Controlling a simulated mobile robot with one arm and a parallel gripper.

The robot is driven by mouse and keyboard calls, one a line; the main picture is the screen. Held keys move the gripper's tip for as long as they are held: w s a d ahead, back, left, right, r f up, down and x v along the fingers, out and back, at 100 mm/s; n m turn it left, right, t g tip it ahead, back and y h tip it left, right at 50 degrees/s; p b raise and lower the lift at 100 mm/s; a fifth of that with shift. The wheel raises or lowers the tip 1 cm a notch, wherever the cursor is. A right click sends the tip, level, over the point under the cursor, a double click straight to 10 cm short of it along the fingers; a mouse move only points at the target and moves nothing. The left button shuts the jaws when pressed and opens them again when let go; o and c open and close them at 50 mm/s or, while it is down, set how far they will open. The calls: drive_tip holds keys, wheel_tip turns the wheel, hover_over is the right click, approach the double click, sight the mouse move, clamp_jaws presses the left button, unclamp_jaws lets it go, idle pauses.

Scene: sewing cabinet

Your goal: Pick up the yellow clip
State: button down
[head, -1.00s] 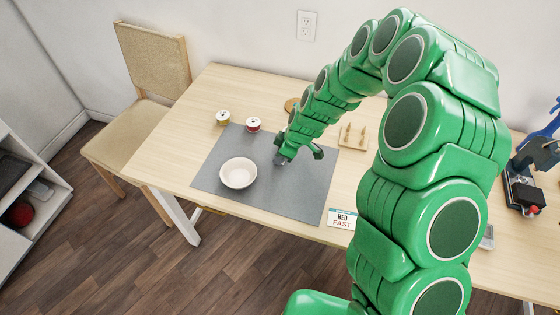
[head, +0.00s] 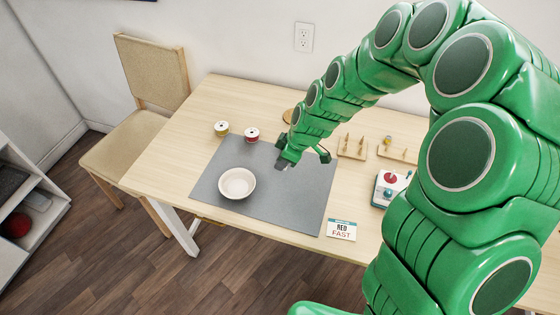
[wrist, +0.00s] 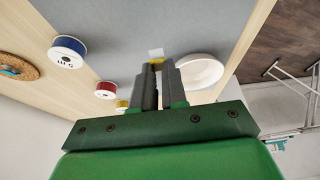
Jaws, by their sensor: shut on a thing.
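The yellow clip (wrist: 156,61) is between my fingertips in the wrist view, with a small pale piece at its tip. My gripper (wrist: 157,72) is shut on it. In the head view my gripper (head: 284,163) is over the grey mat (head: 290,203), up and right of the white bowl (head: 237,184). The clip itself cannot be made out there. The gap between clip and mat is hard to judge. The bowl also shows in the wrist view (wrist: 203,70), just right of my fingers.
A yellow spool (head: 221,129) and a red spool (head: 252,134) stand at the mat's far left edge. A blue spool (wrist: 67,50) shows in the wrist view. Pegged wooden racks (head: 352,148), a red-topped device (head: 390,186) and a card (head: 341,230) are right. A chair (head: 150,75) stands left.

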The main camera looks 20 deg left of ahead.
drive_tip(key=s+d+r, duration=0.5)
drive_tip(key=s, duration=0.3)
drive_tip(key=shift+s+d, duration=0.15)
drive_tip(key=shift+d, duration=0.05)
